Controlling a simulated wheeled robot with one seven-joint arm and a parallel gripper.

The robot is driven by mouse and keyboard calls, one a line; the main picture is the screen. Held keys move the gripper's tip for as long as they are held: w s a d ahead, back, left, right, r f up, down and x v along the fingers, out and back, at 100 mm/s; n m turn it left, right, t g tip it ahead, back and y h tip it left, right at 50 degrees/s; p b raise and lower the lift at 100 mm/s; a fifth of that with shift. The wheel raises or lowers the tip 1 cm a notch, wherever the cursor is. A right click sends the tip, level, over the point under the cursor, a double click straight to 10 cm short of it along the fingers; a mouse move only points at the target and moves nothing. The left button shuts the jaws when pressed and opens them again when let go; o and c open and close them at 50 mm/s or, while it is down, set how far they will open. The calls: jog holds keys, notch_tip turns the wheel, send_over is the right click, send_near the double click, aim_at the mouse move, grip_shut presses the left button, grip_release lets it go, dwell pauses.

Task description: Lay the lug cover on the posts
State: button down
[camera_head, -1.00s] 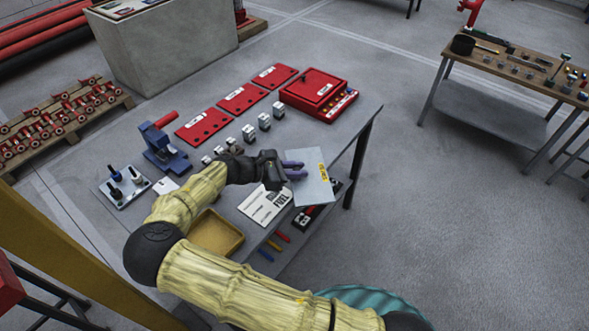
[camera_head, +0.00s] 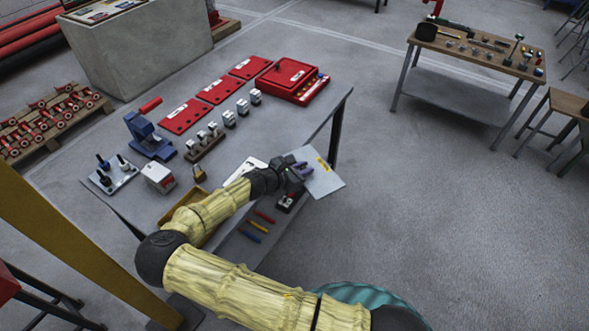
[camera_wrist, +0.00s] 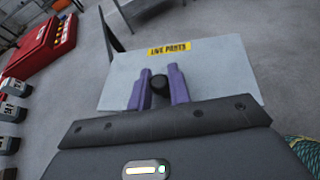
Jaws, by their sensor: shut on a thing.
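The lug cover is a pale grey sheet with a yellow label (camera_head: 325,181), held out past the near right edge of the table. In the wrist view the cover (camera_wrist: 205,85) fills the middle, and its label reads "LIVE PARTS". My gripper (camera_head: 298,168) has purple fingers, shut on the cover's black knob (camera_wrist: 158,86). A grey plate (camera_head: 118,182) with several black-topped uprights stands at the table's left end; I cannot tell if these are the posts. A black and red unit (camera_head: 287,202) sits below my gripper, partly hidden.
The grey table (camera_head: 255,135) holds red panels (camera_head: 219,90), a red case (camera_head: 293,78), a blue vise (camera_head: 148,135), small grey units (camera_head: 229,119), a white box (camera_head: 159,178) and a padlock (camera_head: 199,173). My arm crosses a yellow tray (camera_head: 180,207).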

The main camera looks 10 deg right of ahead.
aim_at(332, 176)
jog(key=d+f+n+t+y, duration=0.1)
jog(key=d, duration=0.2)
jog(key=d+f+n+t+y, duration=0.1)
jog(key=d+n+y, duration=0.1)
jog(key=d, duration=0.1)
jog(key=d+f+n+t+y, duration=0.1)
jog(key=d+f+n+t, duration=0.1)
jog(key=d, duration=0.2)
jog(key=shift+w+d+y, duration=0.1)
jog(key=shift+w+y, duration=0.2)
jog(key=s+d+n+t+y, duration=0.1)
jog(key=s+d+n+y, duration=0.1)
jog(key=s+n+y, duration=0.4)
jog(key=shift+s+r+t, duration=0.3)
jog(key=shift+s+t, duration=0.1)
jog(key=shift+d, duration=0.2)
